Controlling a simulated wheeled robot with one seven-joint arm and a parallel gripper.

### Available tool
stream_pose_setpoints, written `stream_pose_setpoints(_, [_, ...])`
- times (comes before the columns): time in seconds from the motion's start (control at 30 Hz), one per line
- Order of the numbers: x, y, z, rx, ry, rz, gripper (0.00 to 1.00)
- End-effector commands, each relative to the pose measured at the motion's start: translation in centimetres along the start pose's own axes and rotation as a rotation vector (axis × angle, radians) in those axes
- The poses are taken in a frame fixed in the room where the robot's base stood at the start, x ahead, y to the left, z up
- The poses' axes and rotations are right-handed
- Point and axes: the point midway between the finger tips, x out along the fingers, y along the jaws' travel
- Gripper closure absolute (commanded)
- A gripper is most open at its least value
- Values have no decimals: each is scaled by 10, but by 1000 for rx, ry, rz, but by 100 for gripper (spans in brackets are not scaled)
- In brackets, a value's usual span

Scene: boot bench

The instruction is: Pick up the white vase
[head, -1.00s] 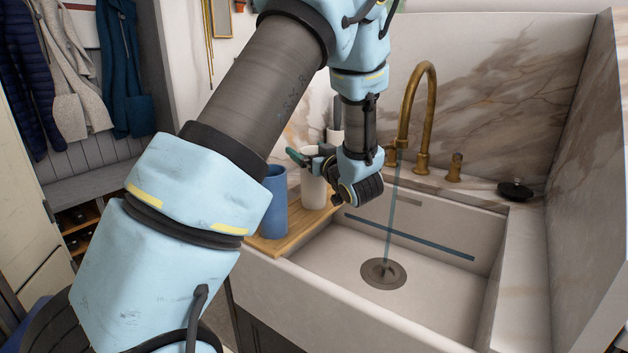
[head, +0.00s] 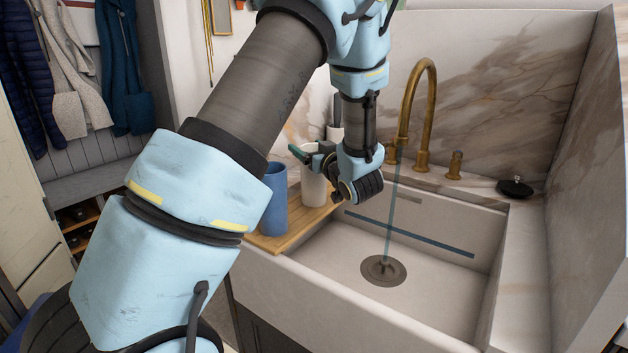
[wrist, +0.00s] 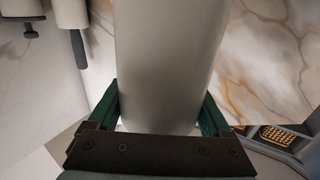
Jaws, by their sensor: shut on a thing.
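The white vase (head: 314,188) is a plain pale cylinder at the left end of the sink, over the wooden board (head: 285,238), next to a blue cup. The vase looks upright. I cannot tell whether its base touches the board.
The blue cup (head: 273,200) stands close to the left of the vase. The brass faucet (head: 425,115) runs water into the sink (head: 440,297) on the right. A dark round item (head: 515,187) lies on the right ledge. Coats hang at the far left.

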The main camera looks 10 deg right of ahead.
Motion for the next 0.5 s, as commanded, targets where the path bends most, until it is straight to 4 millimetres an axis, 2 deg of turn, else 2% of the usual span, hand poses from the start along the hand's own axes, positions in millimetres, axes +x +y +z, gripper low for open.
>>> stream_pose_setpoints(0.1, [0, 0, 0, 0, -1, 0, 100])
stream_pose_setpoints(0.5, [0, 0, -4, -2, 2, 0, 100])
